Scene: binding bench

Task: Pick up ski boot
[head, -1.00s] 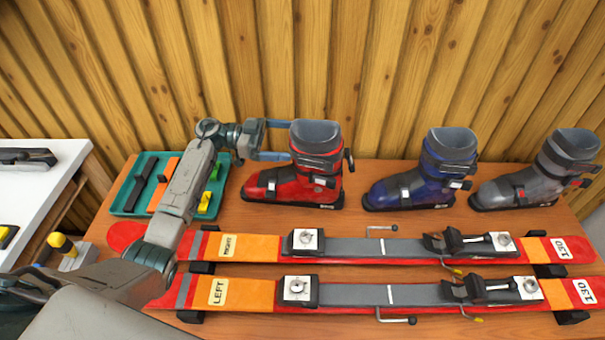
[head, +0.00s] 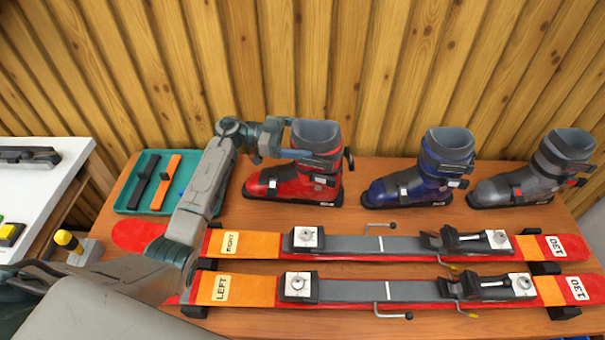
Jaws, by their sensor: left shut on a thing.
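A red ski boot (head: 286,184) with a grey cuff stands upright on the wooden bench, toe to the left. A blue boot (head: 412,186) and a grey boot (head: 512,188) stand upright to its right. My left gripper (head: 300,156) reaches in from the left and is shut on the red boot's upper cuff. Its fingertips are partly hidden against the boot. My right gripper does not show.
Two red and orange skis (head: 365,245) with bindings lie across the bench in front of the boots. A teal tray (head: 129,196) with tools lies at the back left, partly behind my left arm. A white table (head: 58,178) stands at the far left.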

